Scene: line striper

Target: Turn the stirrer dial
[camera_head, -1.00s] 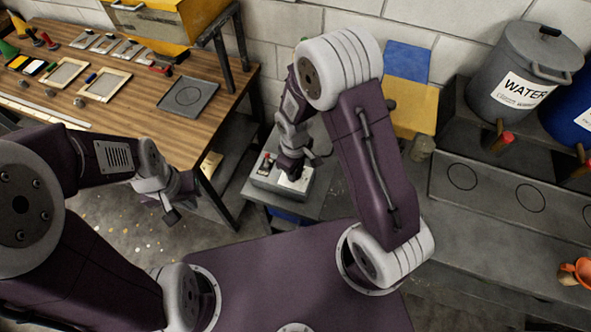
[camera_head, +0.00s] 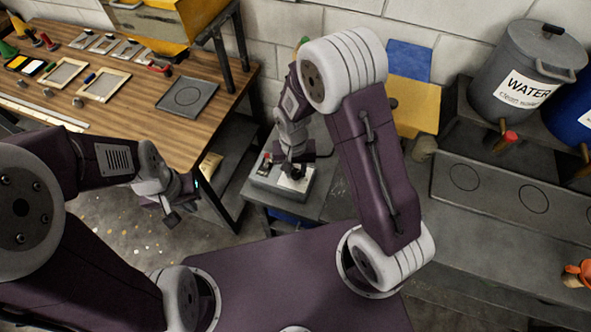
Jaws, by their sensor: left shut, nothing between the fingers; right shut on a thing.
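The stirrer's grey control box (camera_head: 263,182) stands on a low grey table in the middle of the view. It has a red-marked switch (camera_head: 266,160) on its left and a pale plate (camera_head: 297,184) on its right. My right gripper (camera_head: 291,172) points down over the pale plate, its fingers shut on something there. The fingers cover the dial, so its angle cannot be told. My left gripper (camera_head: 172,213) is shut and empty, hanging over the floor left of the low table.
A wooden workbench (camera_head: 130,115) with frames and a dark tray (camera_head: 188,96) fills the left. A grey water tank (camera_head: 525,75) and a blue one stand at the right above a grey counter (camera_head: 470,235). The wall is close behind.

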